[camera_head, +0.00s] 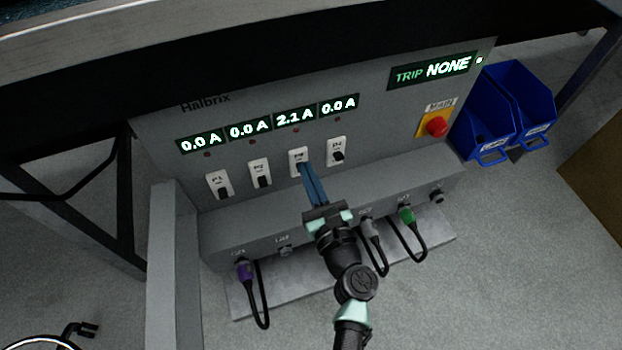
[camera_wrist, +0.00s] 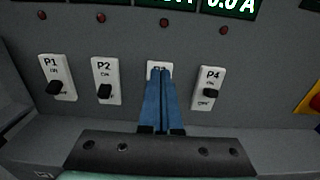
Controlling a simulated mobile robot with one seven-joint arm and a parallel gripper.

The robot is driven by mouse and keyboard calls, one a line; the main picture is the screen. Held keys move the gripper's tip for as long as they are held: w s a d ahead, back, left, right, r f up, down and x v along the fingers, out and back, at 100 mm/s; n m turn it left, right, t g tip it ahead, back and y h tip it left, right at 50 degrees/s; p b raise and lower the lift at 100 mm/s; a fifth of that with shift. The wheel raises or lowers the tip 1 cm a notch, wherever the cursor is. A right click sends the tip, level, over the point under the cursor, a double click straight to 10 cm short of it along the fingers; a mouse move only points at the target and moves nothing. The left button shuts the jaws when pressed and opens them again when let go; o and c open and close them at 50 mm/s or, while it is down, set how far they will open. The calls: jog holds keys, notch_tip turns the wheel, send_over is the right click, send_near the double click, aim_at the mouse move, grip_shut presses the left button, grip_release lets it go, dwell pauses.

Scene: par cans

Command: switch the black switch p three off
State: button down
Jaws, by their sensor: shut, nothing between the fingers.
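The P3 switch plate (camera_head: 298,156) is the third white plate in the row on the grey panel, under a display reading 2.1 A. In the wrist view only the top of the P3 plate (camera_wrist: 160,66) shows. My gripper (camera_head: 303,168) is shut, its blue fingers together, with the tips right in front of the P3 plate. In the wrist view my gripper (camera_wrist: 160,72) covers the black P3 switch, so its position is hidden. I cannot tell whether the tips touch it.
Switches P1 (camera_head: 219,187), P2 (camera_head: 260,173) and P4 (camera_head: 337,151) sit beside P3; their displays read 0.0 A. A red MAIN button (camera_head: 437,126) is at the right. The trip display (camera_head: 433,70) reads NONE. Plugged cables (camera_head: 262,300) hang below. Blue bins (camera_head: 487,125) stand right.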

jog(key=shift+x, duration=1.1)
jog(key=shift+s+d+f+b, duration=0.1)
jog(key=shift+s+f+b, duration=0.2)
jog(key=shift+f+b, duration=0.25)
jog(key=shift+s+d+f+b, duration=0.15)
jog(key=shift+s+f+b, duration=0.2)
jog(key=shift+f+b, duration=0.2)
jog(key=v, duration=0.1)
jog(key=p+v, duration=0.1)
jog(key=v, duration=0.1)
jog(key=shift+s+d+r, duration=0.1)
jog(key=shift+s+r, duration=0.2)
